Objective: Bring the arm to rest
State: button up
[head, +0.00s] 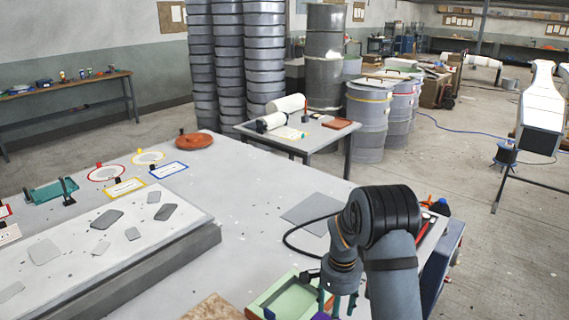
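My arm rises from the bottom right of the head view, bends at a dark ringed joint, and points down. My gripper (343,303) is at the bottom edge, above or beside a green tray (292,297) with a pale rim. Two teal finger parts show with a small gap, but their tips are cut off or hidden. I cannot tell whether it is open or shut, and I see nothing held.
The grey worktable (255,210) carries a pale mould slab (70,255) with several grey patches, coloured frames, a teal holder (52,192) and an orange disc (194,141). A grey sheet (312,212) lies left of my arm. The table's middle is mostly clear.

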jog(key=shift+f, duration=1.3)
jog(key=shift+s+d, duration=0.1)
jog(key=shift+r, duration=0.1)
jog(key=shift+r, duration=0.55)
notch_tip(320, 180, up, 11)
notch_tip(320, 180, down, 13)
jog(key=shift+r, duration=0.2)
jog(key=shift+s+d+r, duration=0.15)
jog(key=shift+s+d, duration=0.55)
jog(key=shift+d, duration=0.15)
jog(key=shift+s+d+r, duration=0.1)
jog(key=shift+s+d, duration=0.15)
